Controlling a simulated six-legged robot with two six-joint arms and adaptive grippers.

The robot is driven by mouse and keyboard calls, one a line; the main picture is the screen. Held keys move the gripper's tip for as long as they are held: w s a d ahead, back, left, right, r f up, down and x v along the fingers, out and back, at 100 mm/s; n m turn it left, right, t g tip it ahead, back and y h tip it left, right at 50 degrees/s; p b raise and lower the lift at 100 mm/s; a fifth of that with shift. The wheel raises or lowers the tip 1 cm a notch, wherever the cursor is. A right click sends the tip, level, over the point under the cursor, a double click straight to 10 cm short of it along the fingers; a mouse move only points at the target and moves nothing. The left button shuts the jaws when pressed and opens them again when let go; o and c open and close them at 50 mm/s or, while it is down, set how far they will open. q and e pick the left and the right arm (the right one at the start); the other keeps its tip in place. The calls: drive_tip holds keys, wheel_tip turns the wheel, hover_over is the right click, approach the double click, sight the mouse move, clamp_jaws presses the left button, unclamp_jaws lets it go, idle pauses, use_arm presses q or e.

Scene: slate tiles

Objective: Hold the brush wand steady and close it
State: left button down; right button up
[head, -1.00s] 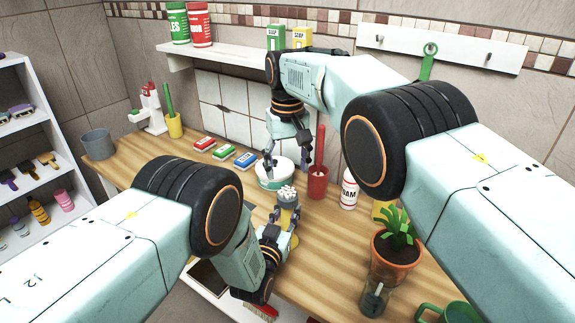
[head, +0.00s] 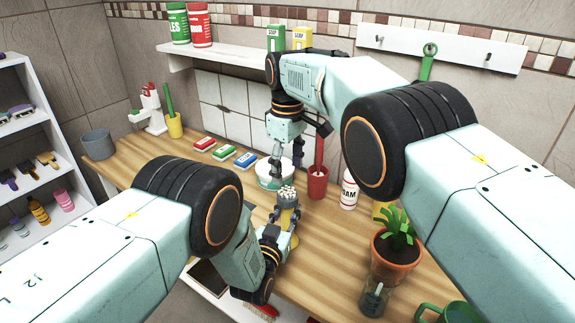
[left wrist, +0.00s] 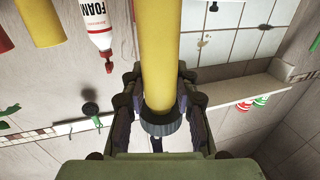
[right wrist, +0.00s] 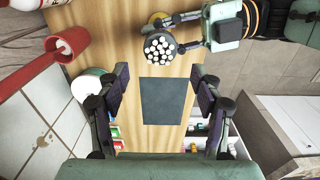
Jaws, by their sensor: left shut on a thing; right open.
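The brush wand is a yellow tube with a round grey head (head: 288,197) full of white-tipped tufts. It stands roughly upright over the table, and its head shows in the right wrist view (right wrist: 159,46). My left gripper (head: 282,222) is shut on it; in the left wrist view the yellow tube (left wrist: 160,50) and a dark ribbed collar (left wrist: 160,123) sit between the fingers. My right gripper (right wrist: 158,95) is open and empty, above and behind the wand head near the white tub. Its far finger is partly hidden in the head view.
A white tub (head: 272,178), a red holder with a handle (head: 317,183), a foam bottle (head: 349,188) and a potted plant (head: 397,245) stand close by. Coloured boxes (head: 222,153) lie further left. The wooden table (head: 160,180) has free room at left.

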sight(288, 192)
drive_tip(key=shift+f, duration=3.9)
drive_tip(key=shift+c, duration=0.3)
drive_tip(key=c, duration=1.1)
drive_tip(key=m, duration=0.8)
drive_tip(key=o, duration=1.2)
drive_tip(key=shift+o, duration=0.2)
drive_tip(key=shift+r, duration=2.25)
